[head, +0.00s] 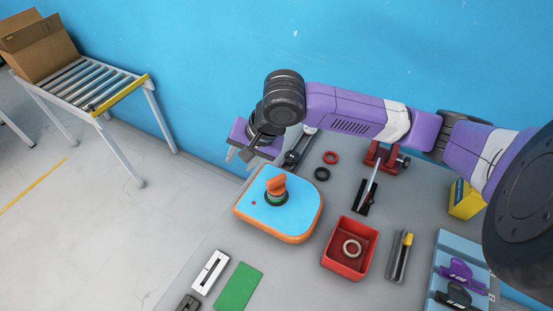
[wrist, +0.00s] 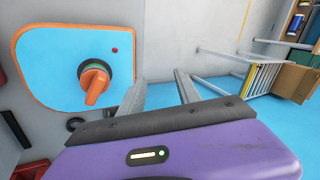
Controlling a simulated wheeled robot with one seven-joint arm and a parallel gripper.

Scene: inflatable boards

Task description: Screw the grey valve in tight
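A blue board (head: 254,208) with an orange edge lies on the grey table. It also shows in the wrist view (wrist: 55,60). An orange knob (head: 276,185) with a green ring sits in a dark grey round collar on the board; in the wrist view the knob (wrist: 95,86) sticks out from the board. I cannot tell whether this dark collar is the grey valve, or how tightly it is seated. My gripper (head: 239,155) is beside the board's far left edge, apart from the knob. In the wrist view its fingers (wrist: 160,84) are spread with nothing between them.
A red bin (head: 336,264) holding a pale ring stands right of the board. A red ring (head: 331,157), a black ring (head: 322,174) and a red clamp (head: 384,157) lie behind. A green pad (head: 238,289) lies in front. A roller conveyor (head: 90,85) stands left.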

